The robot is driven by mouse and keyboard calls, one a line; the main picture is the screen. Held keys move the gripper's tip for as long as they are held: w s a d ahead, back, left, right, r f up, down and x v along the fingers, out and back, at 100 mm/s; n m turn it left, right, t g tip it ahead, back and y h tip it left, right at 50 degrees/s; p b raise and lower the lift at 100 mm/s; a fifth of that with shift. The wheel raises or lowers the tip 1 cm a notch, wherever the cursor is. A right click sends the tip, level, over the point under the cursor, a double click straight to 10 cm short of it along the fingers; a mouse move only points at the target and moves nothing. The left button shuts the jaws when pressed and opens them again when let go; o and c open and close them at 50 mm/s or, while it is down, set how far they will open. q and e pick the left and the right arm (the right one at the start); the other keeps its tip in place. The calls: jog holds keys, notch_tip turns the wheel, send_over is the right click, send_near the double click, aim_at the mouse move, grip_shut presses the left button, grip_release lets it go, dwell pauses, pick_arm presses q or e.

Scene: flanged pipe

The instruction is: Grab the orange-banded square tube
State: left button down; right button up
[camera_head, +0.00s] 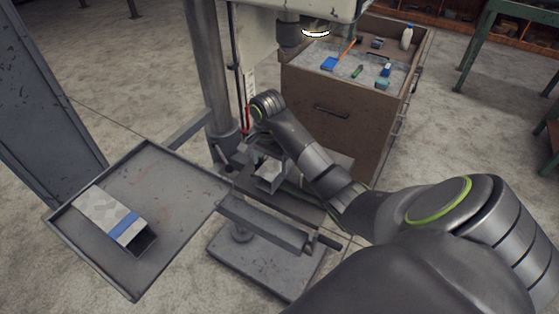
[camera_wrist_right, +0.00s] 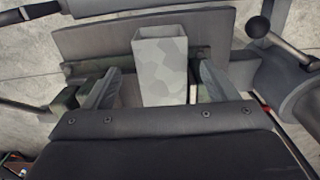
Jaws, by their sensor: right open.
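A pale grey square tube (camera_wrist_right: 162,62) with a mottled surface stands out in the right wrist view, its open end upward in the picture. It also shows in the head view (camera_head: 269,179), at the drill press under my right wrist. No orange band is visible on it. My right gripper (camera_head: 262,152) is open, with one finger on each side of this tube in the wrist view and gaps on both sides. A second square tube (camera_head: 113,217), with a blue band, lies on the tray at the left. My left gripper is out of view.
The grey tray (camera_head: 178,180) has free room beside the blue-banded tube. The drill press column (camera_head: 211,70) and its head stand close to my right wrist. A wooden cabinet (camera_head: 335,115) with small tools on top stands behind. A green-legged table (camera_head: 485,40) is at the far right.

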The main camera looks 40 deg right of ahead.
aim_at(269, 171)
jog(key=shift+f+b, duration=0.7)
jog(key=shift+f, duration=0.45)
notch_tip(269, 171, down, 2)
jog(key=shift+w+a+f+p, duration=0.1)
jog(key=shift+f+p, duration=0.1)
jog(key=shift+p, duration=0.35)
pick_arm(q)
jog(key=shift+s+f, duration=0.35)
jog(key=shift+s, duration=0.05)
pick_arm(e)
jog(key=shift+f, duration=0.4)
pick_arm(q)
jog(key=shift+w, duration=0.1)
pick_arm(e)
jog(key=c, duration=1.4)
